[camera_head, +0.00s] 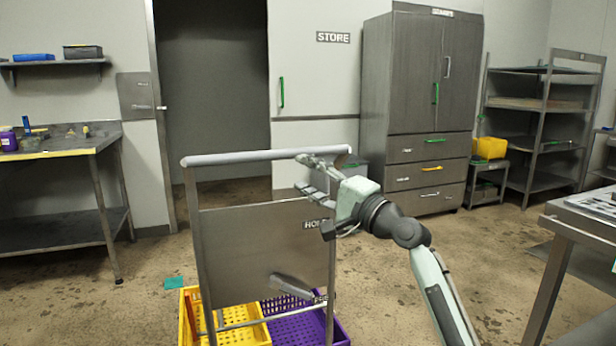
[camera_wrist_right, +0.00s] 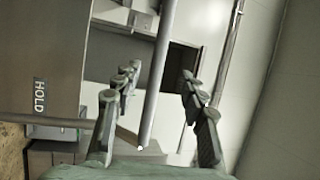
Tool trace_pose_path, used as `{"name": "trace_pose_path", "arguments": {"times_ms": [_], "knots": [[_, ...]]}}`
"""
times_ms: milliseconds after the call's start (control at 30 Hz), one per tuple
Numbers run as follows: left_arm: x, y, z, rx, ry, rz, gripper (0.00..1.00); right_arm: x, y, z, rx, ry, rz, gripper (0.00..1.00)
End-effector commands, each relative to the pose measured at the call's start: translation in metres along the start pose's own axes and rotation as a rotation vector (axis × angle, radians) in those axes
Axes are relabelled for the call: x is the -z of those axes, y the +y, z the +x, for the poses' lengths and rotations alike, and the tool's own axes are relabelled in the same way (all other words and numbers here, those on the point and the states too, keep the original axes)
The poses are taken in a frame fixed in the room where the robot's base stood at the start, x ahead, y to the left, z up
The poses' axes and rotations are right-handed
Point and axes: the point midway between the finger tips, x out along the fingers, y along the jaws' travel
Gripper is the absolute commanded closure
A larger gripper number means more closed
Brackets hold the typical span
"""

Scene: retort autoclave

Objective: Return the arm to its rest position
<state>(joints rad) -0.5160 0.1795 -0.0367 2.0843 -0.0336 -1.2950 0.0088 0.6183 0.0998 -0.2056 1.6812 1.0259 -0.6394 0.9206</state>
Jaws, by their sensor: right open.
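My right gripper (camera_head: 304,174) is in front of me at the right end of the grey push handle (camera_head: 255,156) of a cart. Its fingers point left and are spread apart with nothing clamped between them. In the right wrist view the open fingers of this gripper (camera_wrist_right: 159,75) frame a grey bar (camera_wrist_right: 158,85) that shows between them. I cannot tell whether the fingers touch the bar. My right arm (camera_head: 435,285) reaches in from the lower right. My left gripper is not in view.
The cart has a grey panel (camera_head: 265,252) with a HOLD label, above a yellow crate (camera_head: 242,335) and a purple crate (camera_head: 315,332). A metal table (camera_head: 590,226) edges in at the right. A workbench (camera_head: 60,150) stands left and a cabinet (camera_head: 421,90) behind. Open floor lies between.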

Motion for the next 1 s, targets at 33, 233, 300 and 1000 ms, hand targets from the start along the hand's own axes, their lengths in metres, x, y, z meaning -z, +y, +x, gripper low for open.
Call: {"name": "trace_pose_path", "arguments": {"times_ms": [33, 233, 300, 1000], "knots": [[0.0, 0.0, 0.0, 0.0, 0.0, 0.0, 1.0, 0.0, 0.0, 0.0, 0.0, 0.0, 0.0, 0.58], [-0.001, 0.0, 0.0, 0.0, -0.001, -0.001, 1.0, -0.001, 0.04, -0.014, -0.077, 0.013, -0.056, 0.58], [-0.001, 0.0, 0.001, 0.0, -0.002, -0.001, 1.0, -0.002, 0.078, -0.029, -0.154, 0.021, -0.114, 0.58], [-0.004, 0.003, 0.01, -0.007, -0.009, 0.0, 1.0, -0.079, 0.421, -0.404, -1.245, -0.365, -0.795, 0.58]]}}
